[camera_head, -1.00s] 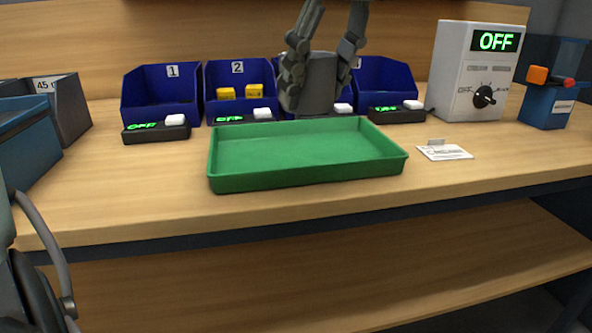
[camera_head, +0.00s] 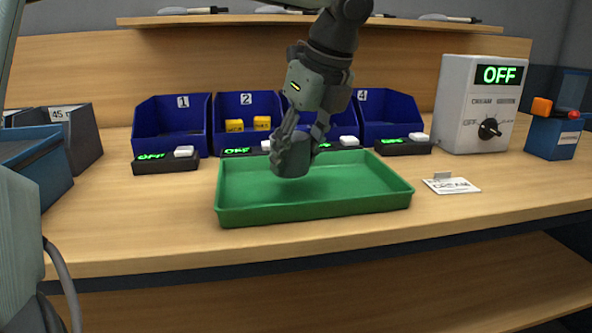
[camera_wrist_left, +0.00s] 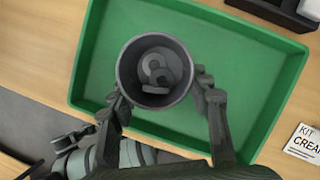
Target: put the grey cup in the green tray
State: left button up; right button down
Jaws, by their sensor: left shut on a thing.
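The grey cup (camera_head: 291,160) is held upright by my left gripper (camera_head: 301,141) over the green tray (camera_head: 315,207). In the left wrist view the cup (camera_wrist_left: 126,72) sits between the two fingers of the gripper (camera_wrist_left: 160,98), with the tray (camera_wrist_left: 78,72) below it. Some grey pieces lie inside the cup. The cup is over the left half of the tray in the head view. I cannot tell whether its base touches the tray floor. My right gripper is in neither view.
Blue numbered bins (camera_head: 172,122) stand behind the tray, with small black switch boxes (camera_head: 165,162) in front. Two yellow blocks (camera_head: 262,122) sit in bin 2. A white control box (camera_head: 470,103) reading OFF and a label card (camera_head: 451,185) are to the right.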

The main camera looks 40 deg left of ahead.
aim_at(300, 163)
pick_arm(q)
notch_tip(300, 163, down, 3)
jog(key=shift+r, duration=0.15)
jog(key=shift+f, duration=0.4)
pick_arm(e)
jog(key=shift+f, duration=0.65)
pick_arm(q)
jog(key=shift+f, duration=0.1)
jog(key=o, duration=1.1)
jog(key=shift+o, duration=0.2)
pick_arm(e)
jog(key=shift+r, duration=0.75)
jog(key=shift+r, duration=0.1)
